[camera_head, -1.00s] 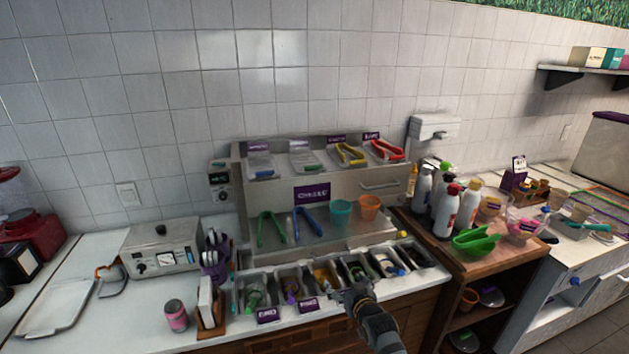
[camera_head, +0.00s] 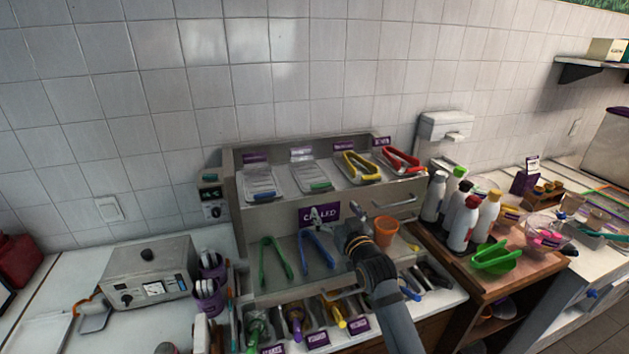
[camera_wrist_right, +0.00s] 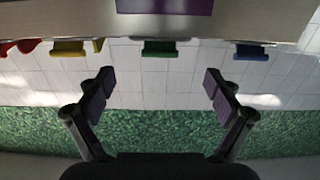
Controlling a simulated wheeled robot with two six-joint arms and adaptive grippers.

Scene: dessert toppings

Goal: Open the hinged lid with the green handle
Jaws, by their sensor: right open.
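The lid with the green handle (camera_head: 320,187) is a clear panel on the upper shelf of the steel topping stand. It lies tilted and looks shut, between the blue-handled lid (camera_head: 262,196) and the yellow tongs (camera_head: 358,167). In the right wrist view the green handle (camera_wrist_right: 159,47) is ahead of my fingers, centred between them and apart from them. My right gripper (camera_head: 337,212) is open and empty, in front of the purple label below the upper shelf. It also shows in the right wrist view (camera_wrist_right: 157,87). My left gripper is not in view.
Red tongs (camera_head: 402,161) rest at the shelf's right end. Green tongs (camera_head: 276,258), blue tongs (camera_head: 317,250) and an orange cup (camera_head: 386,231) stand on the lower shelf near my right arm. Bottles (camera_head: 462,222) stand to the right.

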